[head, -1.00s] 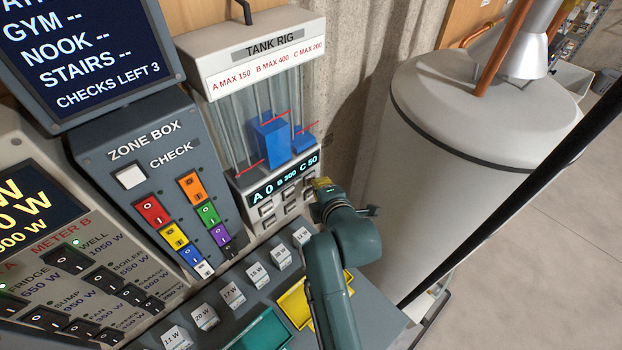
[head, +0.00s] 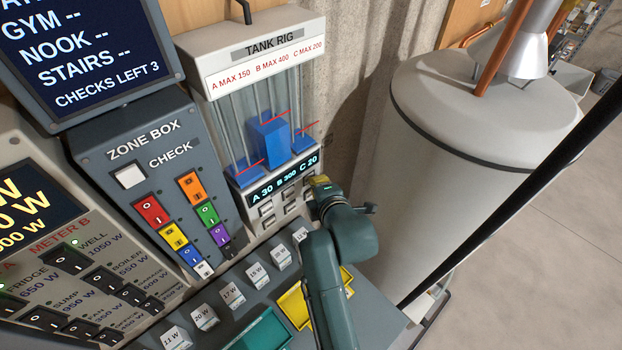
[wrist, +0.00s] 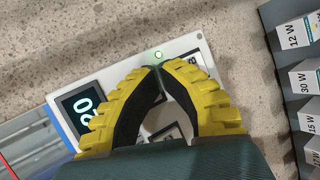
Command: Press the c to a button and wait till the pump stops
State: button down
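The tank rig (head: 272,47) stands against the wall with three clear tubes of blue water. Its display (head: 285,179) reads A 30, B 300, C 20. Small pale buttons (head: 267,210) sit in rows below it; my gripper (head: 320,186) hides part of the right side, so the C to A button cannot be picked out. In the wrist view, my gripper's yellow-and-black fingers (wrist: 154,72) meet at their tips over the white button panel (wrist: 190,44), with nothing visible between them. A green lamp (wrist: 158,54) glows just beyond the tips. Contact with a button is hidden.
The zone box (head: 150,143) with coloured switches stands left of the rig. A sloped bench with labelled blocks (head: 257,275) and yellow and teal trays (head: 262,332) lies below. A large pale tank (head: 450,170) stands to the right.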

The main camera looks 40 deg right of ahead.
jog(key=shift+s+p, duration=0.55)
jog(key=shift+s, duration=0.35)
jog(key=s+p, duration=0.2)
jog(key=s, duration=0.3)
jog(key=shift+d, duration=0.1)
jog(key=shift+r, duration=0.15)
dwell(0.3)
